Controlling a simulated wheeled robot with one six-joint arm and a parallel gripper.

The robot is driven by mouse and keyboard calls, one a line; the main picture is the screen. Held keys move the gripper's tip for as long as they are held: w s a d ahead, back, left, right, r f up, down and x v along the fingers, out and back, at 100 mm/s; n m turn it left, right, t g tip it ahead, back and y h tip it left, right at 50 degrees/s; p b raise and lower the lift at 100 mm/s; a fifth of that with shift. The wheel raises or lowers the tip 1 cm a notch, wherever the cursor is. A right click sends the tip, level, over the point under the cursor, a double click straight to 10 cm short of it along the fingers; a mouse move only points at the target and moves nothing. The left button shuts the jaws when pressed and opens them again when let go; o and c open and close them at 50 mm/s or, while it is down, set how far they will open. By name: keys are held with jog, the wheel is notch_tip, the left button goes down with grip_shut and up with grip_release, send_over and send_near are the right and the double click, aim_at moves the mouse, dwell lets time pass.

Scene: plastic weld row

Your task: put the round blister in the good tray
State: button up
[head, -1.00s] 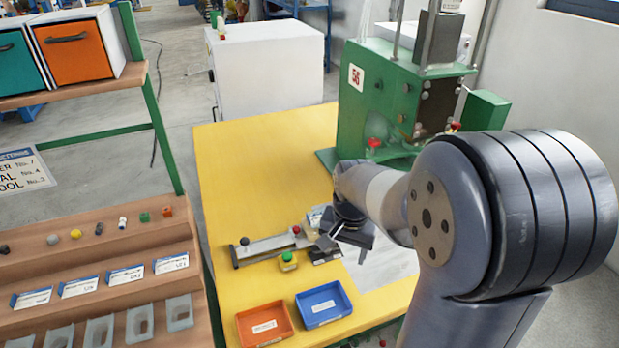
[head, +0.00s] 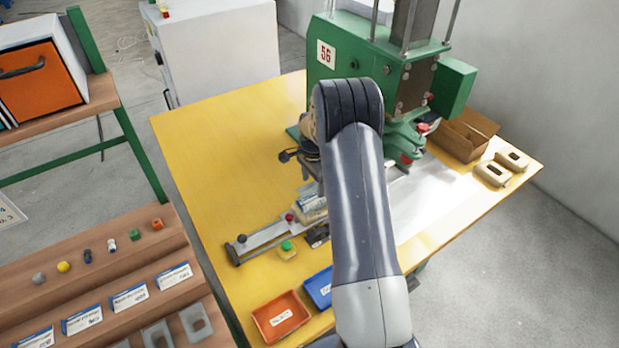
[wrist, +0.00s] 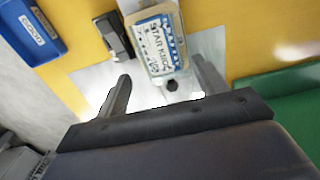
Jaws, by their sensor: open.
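A clear blister pack with a printed card (wrist: 158,42) lies ahead of my gripper in the wrist view, with a dark round knob at its near end. In the head view the pack (head: 312,210) lies on the slide fixture, partly hidden by my arm. My gripper (wrist: 160,68) is open, one finger to each side of the pack's near end; I cannot tell the remaining gap. A blue tray (head: 319,290) and an orange tray (head: 281,318) sit at the table's front edge. The blue tray also shows in the wrist view (wrist: 30,40). Their labels are too small to read.
The slide fixture (head: 262,238) has a red knob and a green button box (head: 287,249) beside it. The green press (head: 440,80) stands behind. A cardboard box (head: 465,135) and two beige moulded pieces (head: 492,174) are at right. The table's left part is clear.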

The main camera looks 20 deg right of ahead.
aim_at(313, 201)
notch_tip(313, 201, down, 7)
jog(key=b, duration=0.3)
jog(key=shift+r+b, duration=0.15)
jog(key=shift+b, duration=0.2)
jog(key=shift+c, duration=0.2)
jog(key=c, duration=0.5)
jog(key=shift+r, duration=0.15)
jog(key=shift+c, duration=0.2)
jog(key=shift+r+p, duration=1.05)
jog(key=shift+r, duration=1.15)
jog(key=shift+r+p, duration=1.25)
jog(key=shift+r, duration=1.25)
